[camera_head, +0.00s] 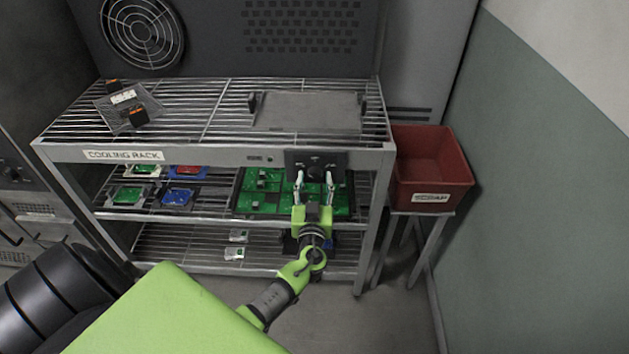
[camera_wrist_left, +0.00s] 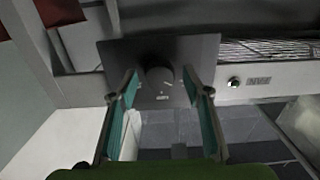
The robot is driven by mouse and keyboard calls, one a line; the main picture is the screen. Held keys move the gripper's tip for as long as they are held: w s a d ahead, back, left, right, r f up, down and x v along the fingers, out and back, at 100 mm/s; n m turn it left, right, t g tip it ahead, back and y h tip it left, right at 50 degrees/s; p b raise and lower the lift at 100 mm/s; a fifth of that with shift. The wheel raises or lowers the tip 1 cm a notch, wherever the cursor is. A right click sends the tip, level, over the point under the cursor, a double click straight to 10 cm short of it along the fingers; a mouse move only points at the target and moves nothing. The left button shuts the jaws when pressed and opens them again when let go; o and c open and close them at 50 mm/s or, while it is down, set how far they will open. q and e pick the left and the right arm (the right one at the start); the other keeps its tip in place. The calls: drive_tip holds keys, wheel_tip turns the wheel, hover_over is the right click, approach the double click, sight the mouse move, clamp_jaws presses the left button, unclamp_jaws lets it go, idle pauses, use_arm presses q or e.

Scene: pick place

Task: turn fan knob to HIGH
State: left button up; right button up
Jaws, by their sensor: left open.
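The fan knob (camera_wrist_left: 159,78) is dark and round, on a dark control panel (camera_head: 327,160) at the right end of the cooling rack's front rail. The panel also shows in the wrist view (camera_wrist_left: 207,50). My left gripper (camera_head: 313,175) is in front of the panel, its fingers pointing at it. In the wrist view the teal-padded fingers (camera_wrist_left: 159,84) are open, one on each side of the knob, with visible gaps; I cannot tell how deep they reach. The knob's setting is too dark to read. My right gripper is in neither view.
The fan grille (camera_head: 143,32) is behind the rack's upper left. A flat tray (camera_head: 308,110) lies on the top shelf, and green boards (camera_head: 262,200) sit below the panel. A red scrap bin (camera_head: 425,190) stands close to the right.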

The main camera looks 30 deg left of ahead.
use_arm(q)
drive_tip(key=c, duration=1.1)
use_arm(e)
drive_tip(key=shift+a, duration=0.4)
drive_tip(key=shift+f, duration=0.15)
